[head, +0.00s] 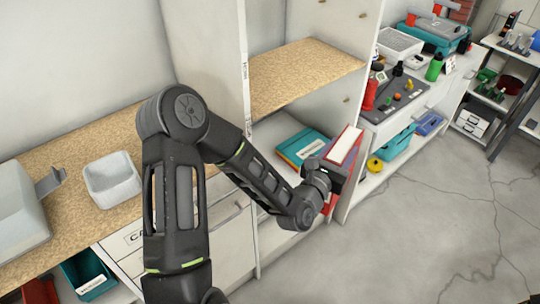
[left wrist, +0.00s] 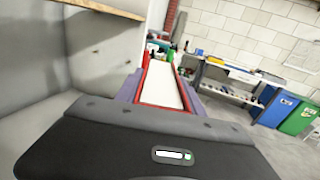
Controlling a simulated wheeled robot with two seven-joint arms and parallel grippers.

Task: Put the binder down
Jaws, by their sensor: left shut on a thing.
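A red binder (head: 343,152) with a white inside block stands upright at the front right of the shelf unit's lower compartment. My left gripper (head: 327,178) is shut on it, reaching in from the left. In the left wrist view the binder (left wrist: 161,85) extends straight ahead from the gripper (left wrist: 160,105), with the fingers on both its sides. Whether its bottom edge touches the shelf is hidden. A teal binder (head: 301,146) lies flat on the shelf to the left of it. My right gripper is not in view.
A cork-coloured shelf board (head: 305,75) is above the compartment, with a white side panel to the right. A white bin (head: 112,179) stands on the left counter. A workbench with tools and a yellow roll (head: 375,164) are to the right. The floor (head: 430,215) is clear.

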